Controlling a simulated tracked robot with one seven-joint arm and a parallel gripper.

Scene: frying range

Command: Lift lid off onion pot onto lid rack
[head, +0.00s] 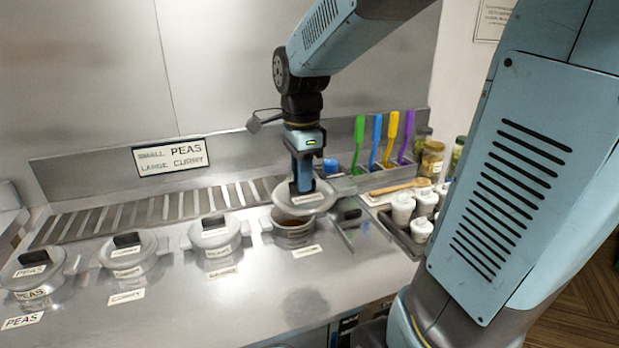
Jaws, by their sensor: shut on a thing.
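My gripper (304,183) is shut on a grey lid (322,201) and holds it, slightly tilted, above a pot at the right end of the row. The uncovered pot (292,232) sits in the counter with brown contents showing under the lid's edge. A label lies in front of it, too small to read surely. The lid rack (107,218) appears to be the long slotted strip behind the pots, with upright dividers. The lid's handle is hidden by my gripper.
Lidded pots stand to the left: a peas pot (33,270), a curry pot (127,251) and another lidded pot (215,236). Another dark-handled lid or pan (348,214) is at right. Coloured spatulas (376,140), jars (432,158) and white containers (403,208) stand further right. The front counter is clear.

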